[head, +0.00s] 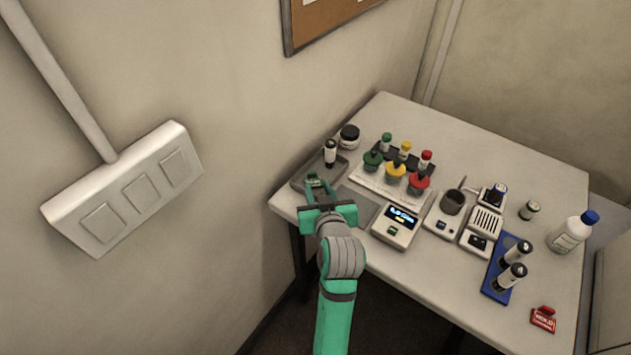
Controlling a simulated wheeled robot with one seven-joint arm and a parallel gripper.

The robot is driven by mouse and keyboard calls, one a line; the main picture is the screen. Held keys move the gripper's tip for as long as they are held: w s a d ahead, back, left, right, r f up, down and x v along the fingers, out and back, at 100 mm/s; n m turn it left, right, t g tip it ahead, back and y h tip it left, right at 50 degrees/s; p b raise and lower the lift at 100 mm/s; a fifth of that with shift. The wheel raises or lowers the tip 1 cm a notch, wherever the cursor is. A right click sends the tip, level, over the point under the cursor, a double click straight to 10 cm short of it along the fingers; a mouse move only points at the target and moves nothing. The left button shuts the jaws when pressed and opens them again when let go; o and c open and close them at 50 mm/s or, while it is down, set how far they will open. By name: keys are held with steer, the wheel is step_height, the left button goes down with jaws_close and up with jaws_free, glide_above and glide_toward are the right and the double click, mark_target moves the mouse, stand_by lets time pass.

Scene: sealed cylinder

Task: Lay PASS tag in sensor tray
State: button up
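The grey sensor tray (303,181) lies at the table's left corner. A black-and-white cylinder (330,153) stands upright in its far part. A small green tag (314,179), which looks like the PASS tag, is in the near part of the tray's outline, right at my fingertips. Its lettering is too small to read. My gripper (317,187) reaches over the tray's near edge from below. I cannot tell whether the fingers grip the tag or whether the tag touches the tray floor.
A dark-lidded jar (349,137) stands behind the tray. Green, yellow and red capped containers (396,170) stand to the right. A display device (398,223) is close to my arm's right. A blue rack (499,283), a white bottle (570,234) and a red HOLD tag (544,320) are farther right.

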steer(key=shift+v, duration=2.1)
